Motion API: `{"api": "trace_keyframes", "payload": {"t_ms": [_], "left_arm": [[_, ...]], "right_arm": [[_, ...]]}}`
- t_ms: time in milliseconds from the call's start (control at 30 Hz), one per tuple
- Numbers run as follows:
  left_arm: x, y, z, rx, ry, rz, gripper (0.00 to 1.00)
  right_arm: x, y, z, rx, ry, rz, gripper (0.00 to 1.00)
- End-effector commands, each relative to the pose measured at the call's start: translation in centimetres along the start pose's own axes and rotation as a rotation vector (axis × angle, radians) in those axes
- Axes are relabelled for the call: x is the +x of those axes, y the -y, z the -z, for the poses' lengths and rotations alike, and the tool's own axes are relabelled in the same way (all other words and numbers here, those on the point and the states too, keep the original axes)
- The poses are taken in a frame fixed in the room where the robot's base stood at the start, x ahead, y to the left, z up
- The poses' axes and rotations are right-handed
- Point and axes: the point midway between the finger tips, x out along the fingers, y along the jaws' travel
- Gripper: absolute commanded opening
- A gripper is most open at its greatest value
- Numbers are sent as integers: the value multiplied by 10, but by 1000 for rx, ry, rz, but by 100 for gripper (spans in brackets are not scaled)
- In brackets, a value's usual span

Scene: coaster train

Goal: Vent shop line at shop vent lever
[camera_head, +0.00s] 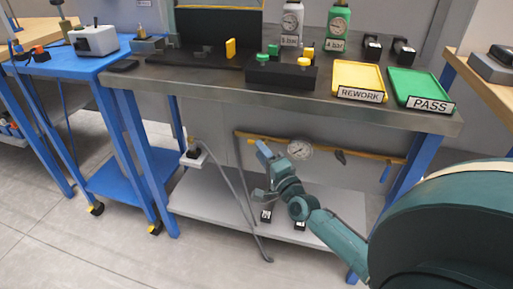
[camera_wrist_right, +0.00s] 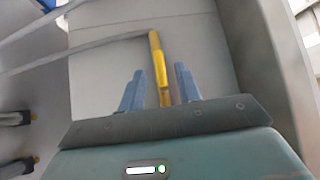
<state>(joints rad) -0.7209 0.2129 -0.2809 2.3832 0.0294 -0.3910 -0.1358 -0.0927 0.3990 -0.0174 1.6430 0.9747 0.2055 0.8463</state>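A yellow pipe (camera_head: 258,137) runs under the bench top, with a round gauge (camera_head: 300,149) on it and a dark handle-like part (camera_head: 340,156) to the gauge's right. I cannot tell which part is the shop vent lever. My right gripper (camera_head: 259,170) is below the pipe's left part, left of the gauge. In the right wrist view, its two blue fingers (camera_wrist_right: 160,91) stand apart. My left gripper is out of view.
A grey hose (camera_head: 237,185) hangs from the pipe's left end to the floor. A white bracket (camera_head: 194,158) with a black part is at the left. The lower shelf (camera_head: 205,198) holds small black items. Bench legs (camera_head: 140,150) stand at the sides. The bench top (camera_head: 190,83) overhangs.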

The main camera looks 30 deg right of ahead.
Motion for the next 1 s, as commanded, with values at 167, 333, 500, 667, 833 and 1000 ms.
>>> {"api": "trace_keyframes", "payload": {"t_ms": [167,333,500,667,833,1000], "left_arm": [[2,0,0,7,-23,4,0],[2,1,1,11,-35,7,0],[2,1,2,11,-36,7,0],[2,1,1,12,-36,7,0],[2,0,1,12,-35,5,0],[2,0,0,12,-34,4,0]], "right_arm": [[24,0,0,1,0,1,34],[33,0,0,1,0,0,34],[34,0,0,0,0,-1,34],[34,0,0,0,0,-1,28],[33,0,0,0,0,-1,14],[33,0,0,0,0,-1,0]]}}
